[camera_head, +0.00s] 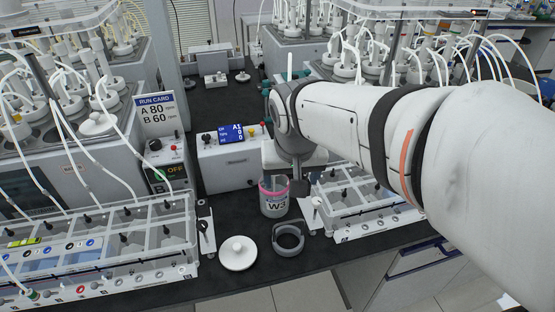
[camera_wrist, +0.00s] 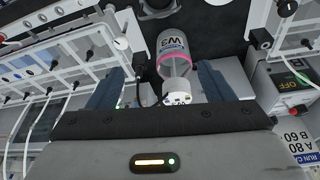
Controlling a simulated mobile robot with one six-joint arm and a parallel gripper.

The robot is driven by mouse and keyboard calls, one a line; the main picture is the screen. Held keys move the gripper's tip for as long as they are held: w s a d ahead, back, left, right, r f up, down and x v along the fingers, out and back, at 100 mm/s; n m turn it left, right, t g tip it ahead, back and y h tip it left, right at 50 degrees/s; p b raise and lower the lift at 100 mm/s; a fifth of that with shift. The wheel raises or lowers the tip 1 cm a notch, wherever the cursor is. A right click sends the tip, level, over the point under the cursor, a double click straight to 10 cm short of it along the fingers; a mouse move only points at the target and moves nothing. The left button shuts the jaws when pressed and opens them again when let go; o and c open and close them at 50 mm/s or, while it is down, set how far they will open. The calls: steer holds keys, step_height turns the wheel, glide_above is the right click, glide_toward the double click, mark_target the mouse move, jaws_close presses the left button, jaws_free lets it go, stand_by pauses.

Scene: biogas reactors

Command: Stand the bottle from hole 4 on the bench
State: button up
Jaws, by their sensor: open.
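A clear bottle labelled W3 (camera_head: 275,204), with a pink band near its top, stands upright on the dark bench, near the front edge. In the wrist view the bottle (camera_wrist: 173,42) shows its label upside down, its pink band and a white cap. My gripper (camera_head: 284,172) is just above and behind the bottle in the head view. Its two fingers (camera_wrist: 158,82) are apart, one on each side of the bottle's cap end, with visible gaps. I cannot tell which hole is number 4.
A white round lid (camera_head: 238,254) and a dark grey ring (camera_head: 288,238) lie in front of the bottle. Clear racks (camera_head: 110,245) with tubes stand left and right. A control box (camera_head: 228,160) with a blue screen is behind. A run card (camera_head: 156,112) stands at left.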

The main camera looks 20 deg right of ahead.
steer(key=s+f+n, duration=0.1)
steer(key=s+f, duration=0.2)
steer(key=s, duration=0.4)
steer(key=shift+f+n+g+y, duration=0.15)
steer(key=shift+n+g+y, duration=0.15)
steer(key=shift+n+y, duration=0.1)
steer(key=shift+d, duration=0.1)
stand_by(0.7)
